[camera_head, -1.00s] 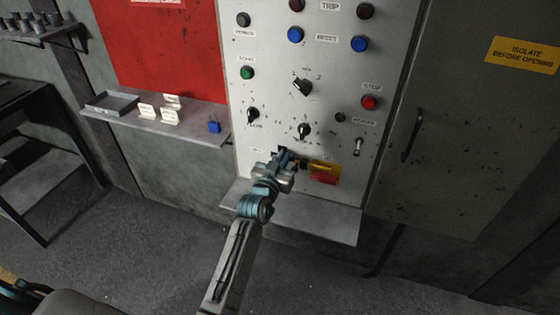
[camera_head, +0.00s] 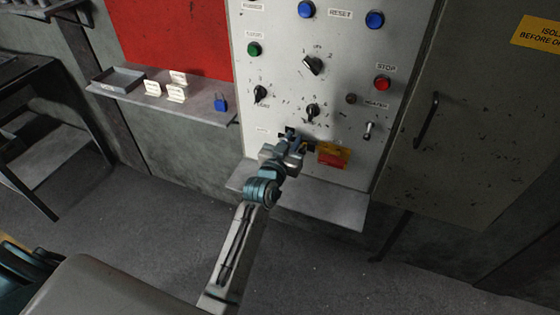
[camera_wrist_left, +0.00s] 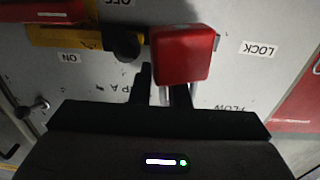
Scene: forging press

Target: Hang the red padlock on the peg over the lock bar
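The red padlock (camera_wrist_left: 180,54) is in the left wrist view, close to the panel beside the LOCK label, with its shackle toward my fingers. My left gripper (camera_wrist_left: 162,85) has one dark finger outside the shackle and the other between its legs. A gap shows between the fingers, with a shackle leg in it. In the head view my left gripper (camera_head: 291,140) is at the panel, left of the yellow-and-red switch (camera_head: 333,155); the padlock is not clear there. The peg and its contact with the shackle are hidden. My right gripper is not in view.
A blue padlock (camera_head: 221,105), several white tags (camera_head: 176,92) and a grey tray (camera_head: 118,80) are on the left shelf (camera_head: 203,109). A ledge (camera_head: 320,210) juts out below the panel (camera_head: 290,85). A cabinet handle (camera_head: 427,120) is at the right.

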